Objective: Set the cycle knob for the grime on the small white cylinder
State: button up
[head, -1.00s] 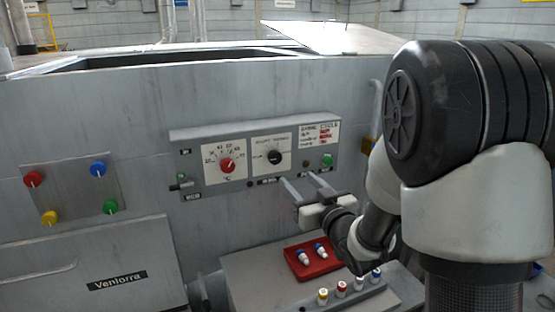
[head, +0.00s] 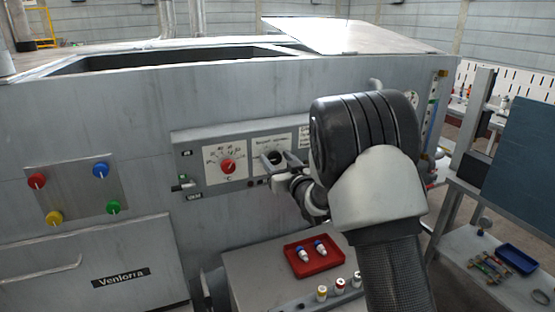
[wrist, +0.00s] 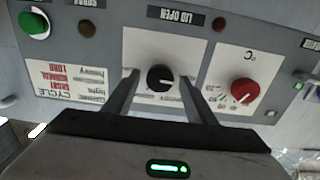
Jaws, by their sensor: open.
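The black cycle knob (wrist: 160,78) is on a white dial plate in the wrist view, which shows the panel upside down. Its white pointer line points right in that view. My gripper (wrist: 160,75) is open, one finger on each side of the knob; contact cannot be told. In the head view my gripper (head: 279,157) is at the same dial, partly covering it. A printed cycle chart (wrist: 70,82) with red and black words is beside the dial. Two small white cylinders with blue ends (head: 312,251) lie in a red tray (head: 318,266); grime on them is too small to see.
The red temperature knob (head: 228,167) is beside the dial. A green button (wrist: 34,23) is by the chart. Several small capped bottles (head: 340,284) stand in front of the tray. Four-colour knobs (head: 101,170) are on the left plate. A side bench (head: 495,235) stands at right.

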jog(key=shift+c, duration=0.2)
jog(key=c, duration=1)
jog(key=shift+f+m+b, duration=0.1)
jog(key=shift+m+b, duration=0.2)
jog(key=shift+b, duration=0.2)
jog(key=shift+d+m+b, duration=0.15)
jog(key=shift+m+b, duration=0.45)
jog(key=shift+b, duration=0.05)
jog(key=m+b, duration=0.4)
jog(key=m, duration=0.3)
jog(key=shift+d, duration=0.1)
jog(key=shift+m+b, duration=0.45)
jog(key=shift+m, duration=0.95)
